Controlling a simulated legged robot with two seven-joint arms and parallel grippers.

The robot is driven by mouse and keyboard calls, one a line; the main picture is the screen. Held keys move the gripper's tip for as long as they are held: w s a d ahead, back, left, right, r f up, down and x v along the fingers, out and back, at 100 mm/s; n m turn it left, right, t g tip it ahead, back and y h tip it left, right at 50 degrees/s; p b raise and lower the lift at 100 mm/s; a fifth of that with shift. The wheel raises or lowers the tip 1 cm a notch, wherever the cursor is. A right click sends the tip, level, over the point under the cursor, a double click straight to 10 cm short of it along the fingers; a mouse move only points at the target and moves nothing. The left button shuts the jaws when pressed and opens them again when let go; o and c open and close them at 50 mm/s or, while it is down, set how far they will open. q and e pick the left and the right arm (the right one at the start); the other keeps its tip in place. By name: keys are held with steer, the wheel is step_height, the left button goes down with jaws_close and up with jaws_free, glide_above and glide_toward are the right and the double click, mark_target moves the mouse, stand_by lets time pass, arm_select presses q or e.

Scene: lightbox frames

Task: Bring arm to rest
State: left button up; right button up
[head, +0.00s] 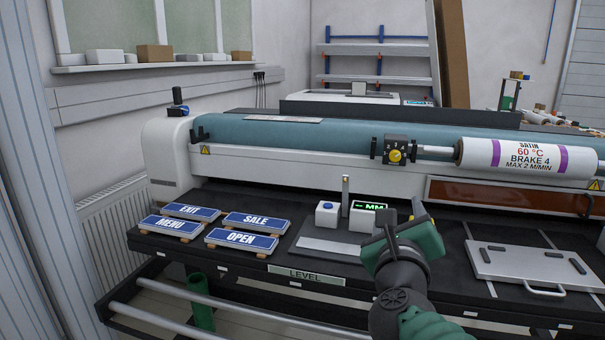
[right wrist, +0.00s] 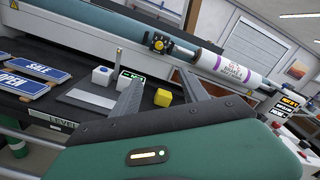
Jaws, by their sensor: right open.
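My right gripper (head: 402,215) reaches in from the lower right of the head view, above the front of the black bench. In the right wrist view its two fingers (right wrist: 156,88) stand apart with nothing held between them. A yellow block (right wrist: 163,98) shows beyond the fingers, on the bench; I cannot make it out in the head view. A small device with a green MM display (head: 374,206) sits just left of the gripper, partly covered by it. My left gripper is not in view.
Blue signs (head: 241,237) lie at the bench's left. A white block (head: 327,214) stands behind a grey plate (head: 325,248). A silver plate with a handle (head: 525,266) lies right. A long roller machine (head: 270,137) with a white roll (head: 510,155) spans the back.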

step_height(320, 180, down, 22)
steer(key=s+a+n+g+y, duration=0.25)
steer(key=n+g+y, duration=0.3)
steer(key=n, duration=1.25)
steer(key=s+d+f+n+g, duration=0.2)
steer(key=s+f+n+g, duration=0.2)
steer(key=s+f+n, duration=0.45)
steer(key=s+d+f+n+g, duration=0.3)
steer(key=s+f+n+g, duration=0.2)
steer(key=s+f, duration=0.65)
arm_select(q)
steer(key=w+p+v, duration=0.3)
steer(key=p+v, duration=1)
steer(key=p, duration=0.1)
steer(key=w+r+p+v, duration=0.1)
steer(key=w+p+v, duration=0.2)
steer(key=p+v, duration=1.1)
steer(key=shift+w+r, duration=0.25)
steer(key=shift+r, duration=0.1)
arm_select(e)
step_height(320, 180, up, 26)
steer(key=shift+f+n, duration=0.15)
steer(key=shift+n, duration=0.3)
steer(key=shift+h, duration=0.25)
